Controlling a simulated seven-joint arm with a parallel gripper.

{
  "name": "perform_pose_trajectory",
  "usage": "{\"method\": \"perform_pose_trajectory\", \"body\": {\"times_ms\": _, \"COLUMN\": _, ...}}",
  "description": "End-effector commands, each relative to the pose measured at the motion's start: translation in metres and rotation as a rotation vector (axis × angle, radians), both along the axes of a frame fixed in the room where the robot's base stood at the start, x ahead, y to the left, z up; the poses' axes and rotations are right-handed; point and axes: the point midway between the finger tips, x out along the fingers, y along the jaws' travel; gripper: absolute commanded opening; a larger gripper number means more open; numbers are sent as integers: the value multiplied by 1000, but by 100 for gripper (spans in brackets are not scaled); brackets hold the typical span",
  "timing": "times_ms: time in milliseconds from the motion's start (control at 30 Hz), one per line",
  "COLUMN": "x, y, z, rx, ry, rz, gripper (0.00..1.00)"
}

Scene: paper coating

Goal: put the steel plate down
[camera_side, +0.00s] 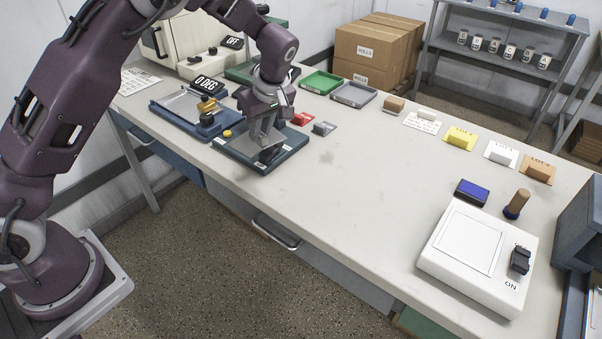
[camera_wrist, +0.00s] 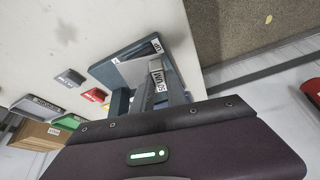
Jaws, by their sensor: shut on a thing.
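My gripper (camera_side: 267,148) points down over the dark blue tray (camera_side: 232,152) on the bench, shut, with its tips low near the tray's front part. In the wrist view the fingers (camera_wrist: 160,98) frame a pale grey flat surface, which looks like the steel plate (camera_wrist: 136,72), inside the tray's dark rim (camera_wrist: 104,72). A white label with "UM" lettering shows at the fingers. The fingers hide much of the held thing. I cannot tell whether the plate touches the tray floor.
A blue frame unit (camera_side: 170,118) with a yellow part stands close on the left. Small red (camera_side: 302,119) and grey (camera_side: 324,128) blocks lie just right of the tray. Green (camera_side: 321,82) and grey (camera_side: 353,94) trays stand behind. The bench middle is clear; a white device (camera_side: 440,255) is far right.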

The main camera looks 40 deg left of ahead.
Motion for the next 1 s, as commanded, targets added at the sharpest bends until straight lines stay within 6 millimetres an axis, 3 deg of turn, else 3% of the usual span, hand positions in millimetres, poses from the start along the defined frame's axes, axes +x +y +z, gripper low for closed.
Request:
{"method": "perform_pose_trajectory", "body": {"times_ms": 100, "x": 21, "y": -50, "z": 3, "rx": -3, "ry": 0, "rz": -98, "gripper": 0}}
{"method": "perform_pose_trajectory", "body": {"times_ms": 200, "x": 29, "y": -77, "z": 4, "rx": -6, "ry": 1, "rz": -149, "gripper": 0}}
{"method": "perform_pose_trajectory", "body": {"times_ms": 300, "x": 31, "y": -89, "z": -2, "rx": -6, "ry": 5, "rz": -170, "gripper": 0}}
{"method": "perform_pose_trajectory", "body": {"times_ms": 500, "x": 31, "y": -91, "z": -48, "rx": -7, "ry": 6, "rz": -172, "gripper": 0}}
{"method": "perform_pose_trajectory", "body": {"times_ms": 800, "x": 31, "y": -90, "z": -94, "rx": -7, "ry": 7, "rz": -172, "gripper": 0}}
{"method": "perform_pose_trajectory", "body": {"times_ms": 1000, "x": 31, "y": -90, "z": -95, "rx": -8, "ry": 3, "rz": -171, "gripper": 0}}
